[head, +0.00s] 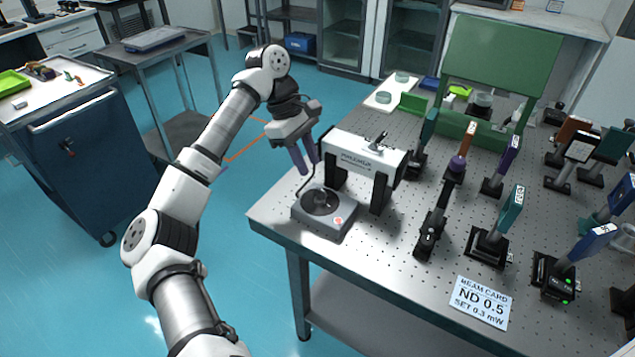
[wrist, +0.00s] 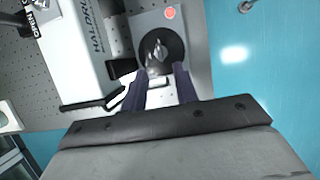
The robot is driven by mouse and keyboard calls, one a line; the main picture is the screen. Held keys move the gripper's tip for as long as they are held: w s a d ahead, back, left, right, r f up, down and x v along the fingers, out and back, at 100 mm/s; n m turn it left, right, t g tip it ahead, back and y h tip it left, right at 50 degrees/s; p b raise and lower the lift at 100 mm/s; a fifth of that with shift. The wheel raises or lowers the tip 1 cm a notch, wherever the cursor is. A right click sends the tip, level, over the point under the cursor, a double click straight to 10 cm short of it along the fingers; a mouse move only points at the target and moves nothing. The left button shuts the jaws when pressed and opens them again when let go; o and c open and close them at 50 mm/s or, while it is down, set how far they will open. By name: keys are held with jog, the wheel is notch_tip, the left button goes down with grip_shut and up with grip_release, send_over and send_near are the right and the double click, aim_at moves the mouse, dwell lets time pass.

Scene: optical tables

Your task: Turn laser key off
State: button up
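The laser key is a small grey key knob (wrist: 158,52) on a round black dial (head: 320,201), set on top of a grey box (head: 330,221) with a red button. The box stands at the near left corner of the optical table. My gripper (head: 306,168) is above the box, pointing down, with its two dark purple fingers apart.
A white laser housing (head: 362,153) on black legs stands right beside the box, close to my fingers. A black cable runs between them. Several optic mounts and a beam card (head: 481,302) occupy the table further right. The floor (head: 255,275) to the left is clear.

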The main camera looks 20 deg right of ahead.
aim_at(319, 189)
jog(key=p+x, duration=0.1)
jog(key=x, duration=0.6)
jog(key=shift+s+f+p, duration=0.1)
jog(key=shift+f+p, duration=0.1)
jog(key=shift+p, duration=0.2)
grip_shut()
